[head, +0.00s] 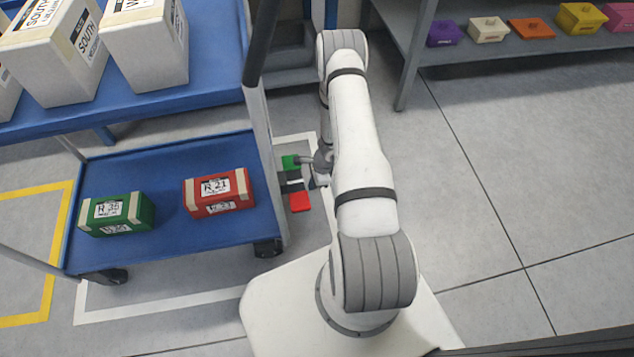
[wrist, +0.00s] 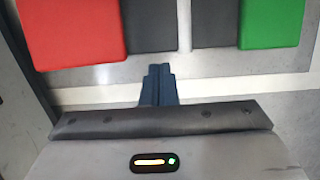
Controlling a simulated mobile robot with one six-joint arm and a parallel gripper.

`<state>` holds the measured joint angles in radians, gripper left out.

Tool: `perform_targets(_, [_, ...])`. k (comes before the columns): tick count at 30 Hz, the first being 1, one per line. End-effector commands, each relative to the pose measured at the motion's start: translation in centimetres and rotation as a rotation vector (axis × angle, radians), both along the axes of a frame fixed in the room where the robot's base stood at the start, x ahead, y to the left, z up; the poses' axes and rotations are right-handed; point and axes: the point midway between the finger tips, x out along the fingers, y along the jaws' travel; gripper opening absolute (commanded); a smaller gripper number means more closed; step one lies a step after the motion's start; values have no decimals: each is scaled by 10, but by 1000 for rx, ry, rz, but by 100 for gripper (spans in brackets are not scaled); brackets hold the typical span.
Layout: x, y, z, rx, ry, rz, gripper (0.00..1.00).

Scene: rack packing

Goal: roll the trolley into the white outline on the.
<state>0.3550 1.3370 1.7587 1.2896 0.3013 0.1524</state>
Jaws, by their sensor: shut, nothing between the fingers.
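In the wrist view, the gripper (wrist: 183,25) is above the floor and a white line (wrist: 225,98).
A green box (head: 117,214) and a red box (head: 219,192) are on the lower shelf. A yellow outline (head: 38,318) lies at the left. A grey shelf (head: 520,57) with several small colored boxes stands at the back right. The right floor is clear.

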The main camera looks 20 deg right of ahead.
Motion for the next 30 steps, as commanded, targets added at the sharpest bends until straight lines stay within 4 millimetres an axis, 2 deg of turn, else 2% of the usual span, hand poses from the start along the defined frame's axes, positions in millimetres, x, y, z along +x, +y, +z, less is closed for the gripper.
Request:
perform_targets(10, [-2,-9,0,0,0,-11,0])
perform_targets(17, [-8,-43,2,-1,-1,-2,0])
perform_targets(18, [-7,-44,20,-2,-2,-2,0])
perform_targets(21, [-9,-51,43,-1,-3,-2,0])
perform_targets(27, [-12,-61,79,-1,-1,1,0])
perform_targets(30, [-13,-63,89,-1,1,2,0])
